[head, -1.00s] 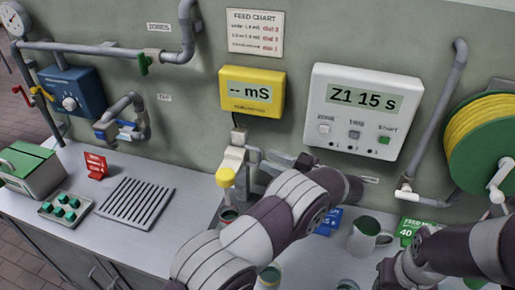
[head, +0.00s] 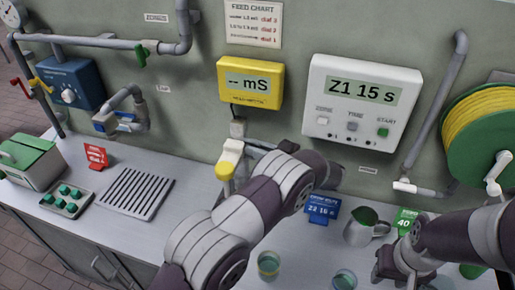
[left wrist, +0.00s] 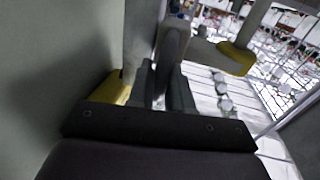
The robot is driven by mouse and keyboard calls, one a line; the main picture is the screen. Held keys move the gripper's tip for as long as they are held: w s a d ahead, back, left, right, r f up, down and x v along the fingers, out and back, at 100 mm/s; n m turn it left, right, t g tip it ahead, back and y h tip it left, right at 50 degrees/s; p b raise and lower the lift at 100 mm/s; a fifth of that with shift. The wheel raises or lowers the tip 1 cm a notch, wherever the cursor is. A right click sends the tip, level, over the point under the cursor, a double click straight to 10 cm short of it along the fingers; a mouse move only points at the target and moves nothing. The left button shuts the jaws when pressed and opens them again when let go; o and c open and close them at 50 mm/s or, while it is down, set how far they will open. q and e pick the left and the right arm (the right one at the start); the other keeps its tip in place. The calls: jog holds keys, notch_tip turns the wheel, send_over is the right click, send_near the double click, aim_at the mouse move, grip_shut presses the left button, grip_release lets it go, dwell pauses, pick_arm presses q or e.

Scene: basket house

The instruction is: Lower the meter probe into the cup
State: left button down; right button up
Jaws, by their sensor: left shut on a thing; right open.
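The meter probe (head: 231,153), a pale body with a yellow lower end, hangs below the yellow mS meter (head: 250,84) on the wall. My left gripper (head: 252,151) comes at it from the right and is shut on it; my forearm hides part of the grip. In the left wrist view the dark fingers (left wrist: 168,88) close on a grey part, and the probe's yellow end (left wrist: 237,59) shows at upper right. The cup under the probe is hidden behind my left arm. My right gripper (head: 389,268) is open at lower right, near a metal pitcher (head: 364,234).
Two glass cups, one greenish (head: 268,265) and one at the front edge (head: 345,281), stand on the counter. A blue card (head: 322,210) and a green card (head: 405,221) stand behind. A slotted drain plate (head: 136,192) and a green-capped tray (head: 66,200) lie left.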

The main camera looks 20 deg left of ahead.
pick_arm(q)
notch_tip(320, 180, down, 6)
jog(key=b, duration=0.4)
jog(key=shift+f, duration=0.25)
jog(key=c, duration=1.2)
grip_release()
jog(key=b+v, duration=0.4)
jog(key=v, duration=0.9)
jog(key=shift+a, duration=0.1)
